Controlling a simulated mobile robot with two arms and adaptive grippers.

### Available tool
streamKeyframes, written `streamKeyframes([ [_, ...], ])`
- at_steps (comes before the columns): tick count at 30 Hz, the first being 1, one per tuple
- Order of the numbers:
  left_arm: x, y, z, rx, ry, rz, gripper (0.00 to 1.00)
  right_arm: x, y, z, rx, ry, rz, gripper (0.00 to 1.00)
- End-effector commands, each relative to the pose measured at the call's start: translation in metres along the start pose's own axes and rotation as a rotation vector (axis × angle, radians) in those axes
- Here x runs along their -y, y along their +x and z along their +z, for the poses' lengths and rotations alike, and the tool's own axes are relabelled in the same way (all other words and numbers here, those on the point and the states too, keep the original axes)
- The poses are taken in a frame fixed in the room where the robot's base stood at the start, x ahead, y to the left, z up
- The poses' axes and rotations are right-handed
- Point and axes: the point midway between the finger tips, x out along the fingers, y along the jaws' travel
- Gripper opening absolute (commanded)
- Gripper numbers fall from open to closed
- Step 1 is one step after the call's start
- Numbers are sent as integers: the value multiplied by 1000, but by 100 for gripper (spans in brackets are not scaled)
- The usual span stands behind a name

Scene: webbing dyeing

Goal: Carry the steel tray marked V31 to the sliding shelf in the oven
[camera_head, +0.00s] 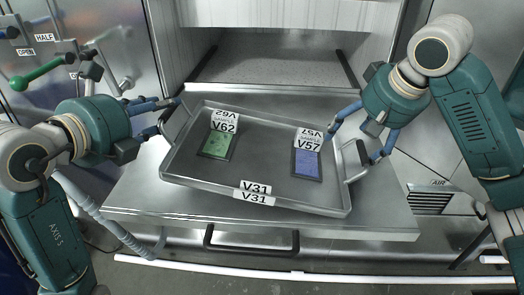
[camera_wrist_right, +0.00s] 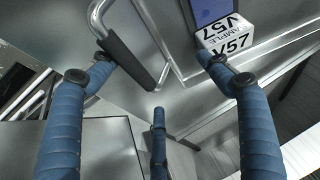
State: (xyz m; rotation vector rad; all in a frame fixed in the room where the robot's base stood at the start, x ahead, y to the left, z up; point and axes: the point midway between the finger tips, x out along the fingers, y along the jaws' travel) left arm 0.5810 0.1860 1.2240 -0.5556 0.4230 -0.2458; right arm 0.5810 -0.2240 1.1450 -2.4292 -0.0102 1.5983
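The steel tray (camera_head: 265,175), marked V31 on its front rim, lies skewed over a pulled-out steel shelf (camera_head: 125,193) in front of the oven opening; its right end is nearer to me. I cannot tell if it rests fully on the shelf. My left gripper (camera_head: 168,119) has its fingers spread around the tray's left handle. My right gripper (camera_head: 361,145) is open by the right handle (camera_head: 354,161). In the right wrist view the dark grip of that handle (camera_wrist_right: 130,60) lies between the spread fingers (camera_wrist_right: 160,80), with gaps around it.
In the tray lie a green sample (camera_head: 216,145) with a V62 label and a blue sample (camera_head: 307,164) with a V57 label. The oven opening (camera_head: 270,55) behind is empty. A control panel with a green lever (camera_head: 38,76) stands at left. A handle bar (camera_head: 250,246) runs below the shelf.

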Motion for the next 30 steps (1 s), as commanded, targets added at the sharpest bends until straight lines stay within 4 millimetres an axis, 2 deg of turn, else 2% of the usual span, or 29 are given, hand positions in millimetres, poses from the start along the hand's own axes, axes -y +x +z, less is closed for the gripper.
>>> streamKeyframes([
  [6,0,-1,2,6,0,-1,35,-1,0,0,1,1,2,77],
  [10,0,-1,2,7,0,-1,35,-1,-10,-1,-2,0,3,77],
  [21,0,-1,2,7,0,0,35,-3,-85,-2,-3,3,7,77],
  [26,0,-1,2,8,0,0,35,-2,-107,-2,2,2,6,77],
  [30,0,-1,2,8,0,0,35,-3,-116,-1,5,4,6,77],
])
